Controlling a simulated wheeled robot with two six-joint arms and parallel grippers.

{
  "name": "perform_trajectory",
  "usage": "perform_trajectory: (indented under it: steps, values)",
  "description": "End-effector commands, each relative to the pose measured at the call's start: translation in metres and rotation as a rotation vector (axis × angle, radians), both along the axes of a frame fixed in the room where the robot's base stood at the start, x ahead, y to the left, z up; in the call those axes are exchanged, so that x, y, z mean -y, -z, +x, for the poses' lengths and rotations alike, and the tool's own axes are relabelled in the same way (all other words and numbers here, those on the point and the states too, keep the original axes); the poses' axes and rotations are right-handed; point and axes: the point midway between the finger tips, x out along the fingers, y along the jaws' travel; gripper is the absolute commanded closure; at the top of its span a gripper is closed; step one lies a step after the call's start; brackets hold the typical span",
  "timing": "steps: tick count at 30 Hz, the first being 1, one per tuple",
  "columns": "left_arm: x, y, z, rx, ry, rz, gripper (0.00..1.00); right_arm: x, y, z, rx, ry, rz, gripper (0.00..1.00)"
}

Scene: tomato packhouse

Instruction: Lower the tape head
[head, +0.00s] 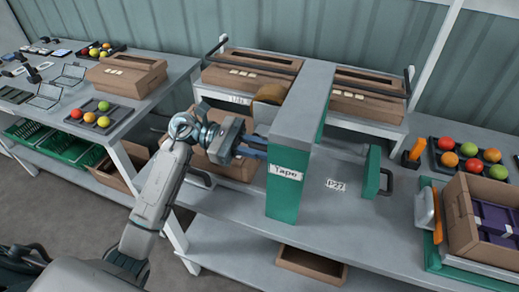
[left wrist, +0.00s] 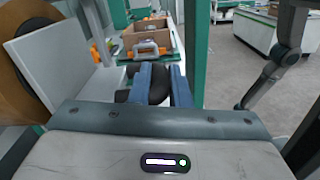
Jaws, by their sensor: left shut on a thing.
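The tape station has a green post labelled "Tape" (head: 285,180) under a long grey beam (head: 305,95). A brown tape roll (head: 268,94) sits beside the beam and also shows large at the left edge of the left wrist view (left wrist: 22,60). My left gripper (head: 262,148) reaches in from the left, just behind the green post. In the left wrist view its blue fingers (left wrist: 162,88) are shut on a dark rounded handle (left wrist: 158,86). The post hides the fingertips and handle in the head view. My right gripper is not in view.
A green block with a dark handle (head: 373,172) stands right of the post. An open carton (head: 462,225) and a tray of tomatoes (head: 470,155) are at the right. The bench around the "P27" label (head: 336,185) is clear.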

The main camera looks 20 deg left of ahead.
Motion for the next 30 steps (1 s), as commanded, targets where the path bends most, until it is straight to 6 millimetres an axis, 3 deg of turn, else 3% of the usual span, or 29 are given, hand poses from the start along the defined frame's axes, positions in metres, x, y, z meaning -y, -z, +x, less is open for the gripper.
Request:
perform_trajectory:
  steps: [3, 4, 6, 7, 19, 30]
  values:
    - [0.0, 0.007, -0.001, -0.012, 0.002, 0.007, 1.0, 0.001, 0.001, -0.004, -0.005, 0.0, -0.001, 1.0]
    - [0.0, 0.007, -0.001, -0.012, 0.003, 0.008, 0.78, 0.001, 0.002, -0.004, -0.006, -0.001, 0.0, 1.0]
    - [0.0, 0.007, -0.001, -0.012, 0.003, 0.007, 0.64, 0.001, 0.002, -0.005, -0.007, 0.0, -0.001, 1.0]
    - [0.0, 0.007, -0.001, -0.011, 0.002, 0.007, 0.62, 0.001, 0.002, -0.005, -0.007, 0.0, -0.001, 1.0]
    - [-0.007, 0.006, 0.0, -0.007, 0.001, 0.007, 0.62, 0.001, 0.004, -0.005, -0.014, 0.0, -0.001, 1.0]
    - [-0.061, 0.008, 0.002, -0.009, -0.001, 0.009, 0.62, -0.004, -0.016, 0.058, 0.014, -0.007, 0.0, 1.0]
